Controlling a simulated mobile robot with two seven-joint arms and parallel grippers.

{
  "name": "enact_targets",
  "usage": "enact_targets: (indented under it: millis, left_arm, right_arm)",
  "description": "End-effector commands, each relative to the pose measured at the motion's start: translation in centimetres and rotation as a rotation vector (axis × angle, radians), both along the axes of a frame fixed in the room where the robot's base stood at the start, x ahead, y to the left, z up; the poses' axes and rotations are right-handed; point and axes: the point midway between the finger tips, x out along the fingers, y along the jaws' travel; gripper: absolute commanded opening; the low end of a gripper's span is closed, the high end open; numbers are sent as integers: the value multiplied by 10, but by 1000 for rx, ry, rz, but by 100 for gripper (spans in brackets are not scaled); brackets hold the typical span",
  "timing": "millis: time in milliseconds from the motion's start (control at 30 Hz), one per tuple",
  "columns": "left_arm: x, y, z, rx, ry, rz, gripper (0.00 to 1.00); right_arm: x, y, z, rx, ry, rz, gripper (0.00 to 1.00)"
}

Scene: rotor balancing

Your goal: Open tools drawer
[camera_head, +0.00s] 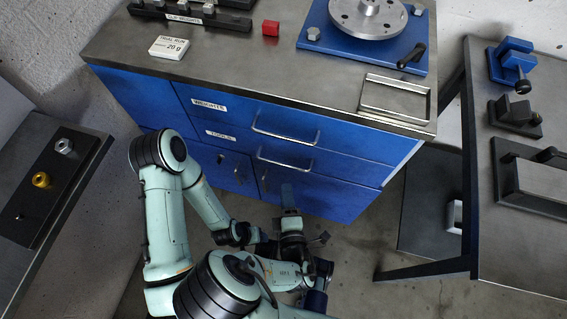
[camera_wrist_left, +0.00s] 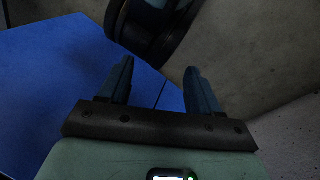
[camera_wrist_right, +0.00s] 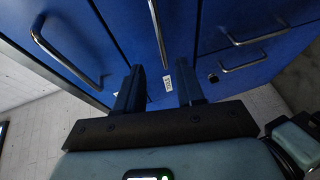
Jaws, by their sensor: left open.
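The blue cabinet's tools drawer (camera_head: 225,136), marked with a TOOLS label, is flush with the cabinet front in the head view. Its metal bar handle (camera_head: 285,161) lies below the weights drawer's handle (camera_head: 285,132). My right gripper (camera_head: 289,192) is in front of the cabinet, below the tools handle and apart from it. In the right wrist view it is open and empty (camera_wrist_right: 162,80), facing the blue fronts; a bar handle (camera_wrist_right: 158,30) and a white label show beyond the fingers. My left gripper (camera_wrist_left: 160,75) is open and empty beside a blue surface.
On the cabinet top are a blue rotor stand (camera_head: 330,48), a red block (camera_head: 270,28), a metal tray frame (camera_head: 364,104) and a 20 g display (camera_head: 169,47). A dark side table (camera_head: 520,245) stands right, another bench (camera_head: 92,160) left. Floor is clear in front.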

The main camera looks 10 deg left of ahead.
Motion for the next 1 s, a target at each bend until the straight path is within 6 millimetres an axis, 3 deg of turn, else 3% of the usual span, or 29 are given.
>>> enact_targets:
  millis: [33,100,500,700,1000]
  left_arm:
    - [10,5,-12,12,-23,11,63]
    - [19,10,-16,25,-49,21,63]
    - [37,19,-27,47,-96,40,63]
    - [43,22,-30,55,-112,46,63]
    - [44,22,-30,56,-115,47,63]
  right_arm:
    - [4,2,-6,4,1,0,38]
    - [13,4,-6,4,2,-3,38]
    - [86,32,-19,1,2,0,38]
    - [102,38,-22,0,3,0,38]
    - [104,39,-22,0,3,0,38]
